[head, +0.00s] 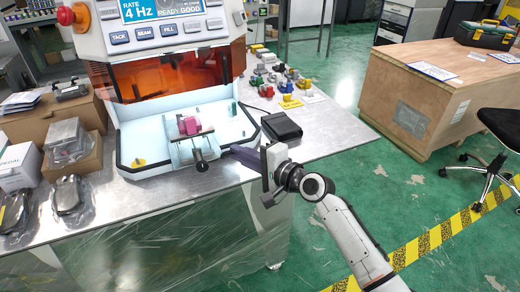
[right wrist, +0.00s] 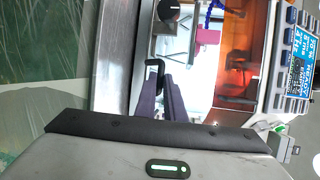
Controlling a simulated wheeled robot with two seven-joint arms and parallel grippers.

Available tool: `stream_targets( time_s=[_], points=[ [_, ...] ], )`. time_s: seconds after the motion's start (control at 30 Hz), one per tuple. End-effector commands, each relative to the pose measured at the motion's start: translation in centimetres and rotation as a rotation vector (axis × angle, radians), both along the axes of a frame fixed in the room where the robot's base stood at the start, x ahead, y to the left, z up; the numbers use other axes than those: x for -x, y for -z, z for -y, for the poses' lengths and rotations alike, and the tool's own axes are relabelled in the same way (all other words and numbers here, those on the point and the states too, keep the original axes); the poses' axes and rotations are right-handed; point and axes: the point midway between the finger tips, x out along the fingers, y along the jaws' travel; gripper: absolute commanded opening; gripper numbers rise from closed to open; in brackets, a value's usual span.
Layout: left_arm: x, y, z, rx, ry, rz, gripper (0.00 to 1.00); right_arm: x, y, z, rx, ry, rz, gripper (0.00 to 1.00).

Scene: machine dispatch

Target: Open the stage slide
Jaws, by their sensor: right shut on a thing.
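The stage slide (head: 180,153) is a pale carriage inside the white bay of the bench machine (head: 165,75). It bears a pink block (head: 189,125) and a dark crossbar, with a round black knob (head: 202,167) at its front. The knob (right wrist: 168,10) and pink block (right wrist: 208,37) also show in the right wrist view. My right gripper (head: 228,152) reaches in from the right at the bay's front edge. What that piece joins to is hidden. My left gripper is out of view.
An orange see-through shield (head: 170,75) hangs above the bay. A black case (head: 281,127) and several small coloured parts lie right of the machine. Boxes and bagged parts crowd the bench's left. A wooden crate (head: 440,95) and a chair stand on the floor at right.

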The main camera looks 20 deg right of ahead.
Motion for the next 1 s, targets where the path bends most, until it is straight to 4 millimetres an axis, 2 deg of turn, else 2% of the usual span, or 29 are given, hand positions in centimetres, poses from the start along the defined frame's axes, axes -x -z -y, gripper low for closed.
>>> stream_targets(
  time_s=[0.17,0.43,0.47,0.53,0.57,0.87,1.0],
  points=[
    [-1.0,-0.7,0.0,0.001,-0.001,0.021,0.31,0.3,0.0,-0.6,0.000,-0.009,0.000,0.00],
    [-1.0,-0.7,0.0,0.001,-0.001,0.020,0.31,0.4,0.1,-0.4,0.000,-0.008,0.000,0.00],
    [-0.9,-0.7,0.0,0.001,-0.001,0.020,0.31,0.4,0.1,-0.4,0.000,-0.008,0.000,0.14],
    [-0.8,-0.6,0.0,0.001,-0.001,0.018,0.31,0.4,0.1,-0.4,0.000,-0.008,0.000,0.26],
    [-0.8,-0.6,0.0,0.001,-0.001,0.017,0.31,0.4,0.1,-0.4,0.000,-0.008,0.000,0.28],
    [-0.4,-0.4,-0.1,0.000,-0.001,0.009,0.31,0.5,0.0,-0.3,0.000,-0.007,0.000,0.28],
    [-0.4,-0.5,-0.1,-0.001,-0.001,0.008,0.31,1.6,-0.2,0.5,0.000,-0.005,0.000,0.28]
  ],
)
